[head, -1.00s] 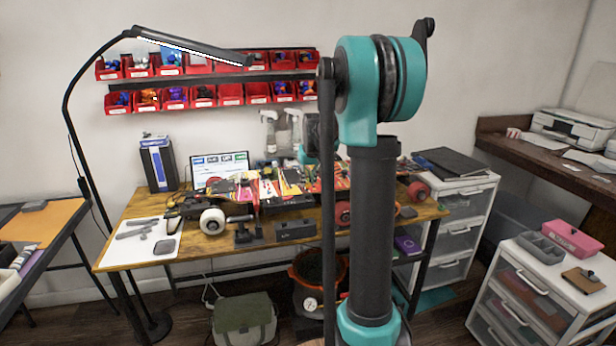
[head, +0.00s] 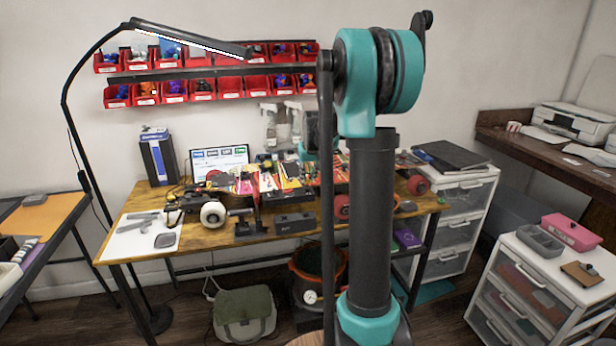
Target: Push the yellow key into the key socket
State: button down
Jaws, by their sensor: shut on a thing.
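The electric skateboard lies across the workbench (head: 200,240), with a white wheel (head: 213,214) at its left end and red wheels (head: 342,207) further right. My arm stands large in front of the bench and hides part of the board. A teal part of my arm (head: 307,155) shows behind the upright link, above the board. My gripper's fingers are hidden behind my arm, so what they hold cannot be seen. The yellow key and the key socket cannot be made out.
A black stand (head: 250,228) and a black box (head: 294,223) sit at the bench's front edge. A lamp (head: 190,38) arches over the left side. Red bins (head: 231,87) hang on the wall. White drawers (head: 545,290) stand at the right.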

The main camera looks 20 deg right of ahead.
aim_at(308, 180)
jog(key=shift+f, duration=1.6)
dwell(2.4)
jog(key=c, duration=1)
grip_release()
jog(key=shift+r, duration=0.2)
jog(key=shift+r, duration=0.35)
jog(key=shift+r, duration=1.05)
jog(key=shift+r, duration=2.9)
